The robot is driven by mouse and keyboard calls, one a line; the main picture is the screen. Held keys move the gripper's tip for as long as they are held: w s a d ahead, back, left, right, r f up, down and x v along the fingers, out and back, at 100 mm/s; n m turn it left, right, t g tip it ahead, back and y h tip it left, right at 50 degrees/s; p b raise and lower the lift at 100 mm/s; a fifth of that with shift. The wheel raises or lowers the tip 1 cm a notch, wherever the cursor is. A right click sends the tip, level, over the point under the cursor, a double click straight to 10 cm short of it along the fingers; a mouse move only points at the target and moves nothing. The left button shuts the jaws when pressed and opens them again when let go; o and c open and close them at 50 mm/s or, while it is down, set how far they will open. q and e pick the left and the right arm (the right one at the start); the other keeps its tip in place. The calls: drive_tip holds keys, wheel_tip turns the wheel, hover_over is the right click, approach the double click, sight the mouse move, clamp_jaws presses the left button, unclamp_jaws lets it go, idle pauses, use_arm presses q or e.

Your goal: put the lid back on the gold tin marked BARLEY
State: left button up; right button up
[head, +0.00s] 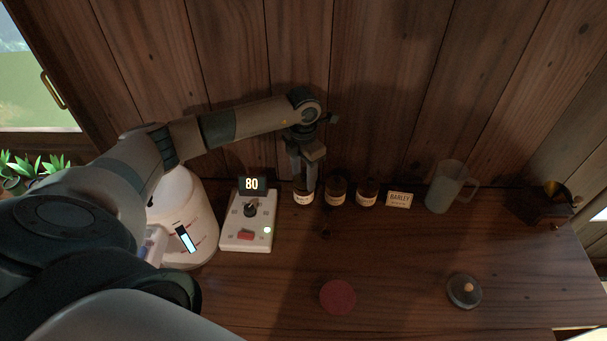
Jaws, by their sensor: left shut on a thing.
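My left gripper (305,172) points down at the leftmost of three small brown-gold containers and is shut at its top. The fingers hide the top of this leftmost container (303,197), so I cannot tell whether they grip its lid or its body. The other two containers (336,191) (367,192) stand to its right, with pale labels too small to read. A small card reading BARLEY (398,200) stands to the right of the row. A grey round lid-like disc with a light knob (464,290) lies at the front right. My right gripper is not in view.
A white panel (248,222) with a display reading 80 and a white rounded appliance (187,215) stand left. A grey-blue jug (446,187) and a dark box with a brass part (545,203) stand right. A red disc (338,296) lies in front. The middle counter is clear.

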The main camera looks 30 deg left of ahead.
use_arm(q)
drive_tip(key=shift+f, duration=0.1)
idle(0.7)
drive_tip(key=shift+b, duration=0.35)
idle(0.5)
idle(0.4)
idle(0.4)
drive_tip(key=o, duration=1.7)
